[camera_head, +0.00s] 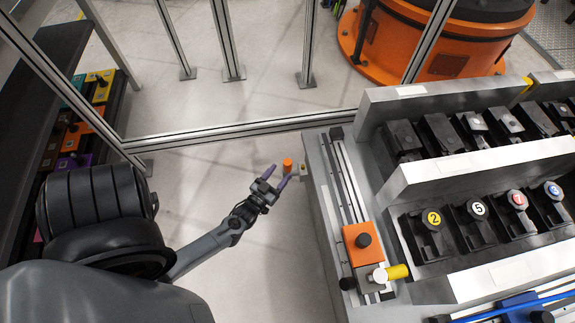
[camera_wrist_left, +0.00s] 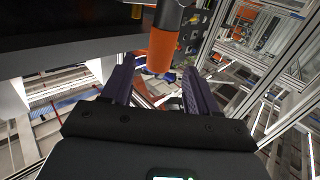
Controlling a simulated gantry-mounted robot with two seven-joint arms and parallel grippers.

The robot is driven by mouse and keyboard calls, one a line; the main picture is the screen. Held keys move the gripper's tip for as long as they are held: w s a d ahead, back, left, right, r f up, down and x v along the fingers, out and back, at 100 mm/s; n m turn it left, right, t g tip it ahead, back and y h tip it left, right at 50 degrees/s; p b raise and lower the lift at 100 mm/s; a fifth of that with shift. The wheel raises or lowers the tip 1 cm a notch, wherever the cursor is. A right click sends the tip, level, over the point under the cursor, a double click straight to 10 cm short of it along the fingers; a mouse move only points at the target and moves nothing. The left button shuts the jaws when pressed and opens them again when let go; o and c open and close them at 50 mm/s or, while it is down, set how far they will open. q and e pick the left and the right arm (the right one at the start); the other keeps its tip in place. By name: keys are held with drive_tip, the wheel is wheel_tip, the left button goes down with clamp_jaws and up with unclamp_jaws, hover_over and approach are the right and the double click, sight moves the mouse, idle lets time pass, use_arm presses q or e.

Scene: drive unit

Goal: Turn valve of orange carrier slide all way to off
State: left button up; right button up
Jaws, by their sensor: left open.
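The orange carrier slide (camera_head: 358,237) is a block with a black knob, on the rail along the bench's left side. A yellow handle (camera_head: 397,271) with a silver round cap sits at its lower right. A small orange cylinder (camera_head: 288,164) stands off the bench's left edge by a small fitting. I cannot tell which of these two handles is the task's valve. My left gripper (camera_head: 274,177) is open beside the orange cylinder. In the left wrist view the cylinder (camera_wrist_left: 163,50) appears ahead, between the two purple fingers; contact is not visible. My right gripper is out of view.
The bench (camera_head: 325,200) carries grey racks with several black numbered units (camera_head: 432,218). A metal frame post (camera_head: 228,40) and crossbar stand behind. A large orange robot base (camera_head: 440,45) is at the back.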

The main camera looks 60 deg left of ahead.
sight(285, 167)
use_arm(q)
drive_tip(key=shift+b+x, duration=1.05)
drive_tip(key=shift+x, duration=1.95)
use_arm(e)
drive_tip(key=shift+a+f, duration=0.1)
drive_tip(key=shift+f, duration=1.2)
use_arm(q)
clamp_jaws()
